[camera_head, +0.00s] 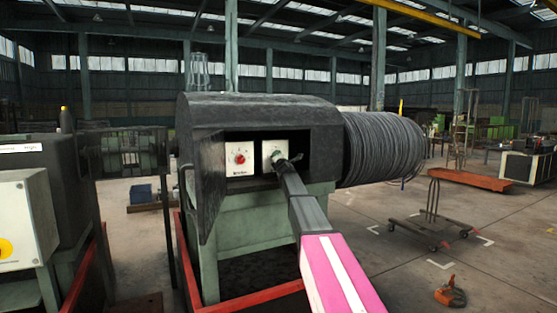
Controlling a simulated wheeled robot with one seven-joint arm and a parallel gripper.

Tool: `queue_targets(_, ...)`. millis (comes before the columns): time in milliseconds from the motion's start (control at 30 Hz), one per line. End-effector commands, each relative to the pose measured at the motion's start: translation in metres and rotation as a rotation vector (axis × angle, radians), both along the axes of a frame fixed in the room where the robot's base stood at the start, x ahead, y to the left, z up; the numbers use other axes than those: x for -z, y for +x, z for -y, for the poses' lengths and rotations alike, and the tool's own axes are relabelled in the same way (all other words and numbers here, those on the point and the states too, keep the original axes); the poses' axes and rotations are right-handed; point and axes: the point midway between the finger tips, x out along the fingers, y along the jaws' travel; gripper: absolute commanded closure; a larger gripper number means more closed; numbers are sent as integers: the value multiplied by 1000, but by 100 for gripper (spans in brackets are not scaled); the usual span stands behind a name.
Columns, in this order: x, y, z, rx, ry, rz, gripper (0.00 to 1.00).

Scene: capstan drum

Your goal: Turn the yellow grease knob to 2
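A round yellow shape (5,249), perhaps the yellow knob, sits on a pale box (27,222) at the far left. The picture's edge cuts it off, and no marks or pointer can be read on it. The gripper's tip overlaps this knob's lower right side. I cannot tell whether it touches or grips the knob. The fingers are too small and dark to make out. A red knob (240,159) is on the panel to the left.
The black housing (255,108) has an open door (210,186) on its left. A cable drum (382,148) is on its right. Red rails (250,297) run around its base. A trolley (430,222) and an orange object (450,293) stand on the otherwise open floor at right.

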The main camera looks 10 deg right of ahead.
Motion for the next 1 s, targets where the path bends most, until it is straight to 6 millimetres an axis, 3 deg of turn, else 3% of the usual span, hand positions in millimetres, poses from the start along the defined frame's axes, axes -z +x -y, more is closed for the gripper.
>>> queue_targets(433,0,-1,0,-1,10,-3,81)
queue_targets(467,0,-1,0,0,9,-3,54)
queue_targets(533,0,0,0,0,9,-3,32)
queue_targets(1000,2,-10,1,0,9,-3,32)
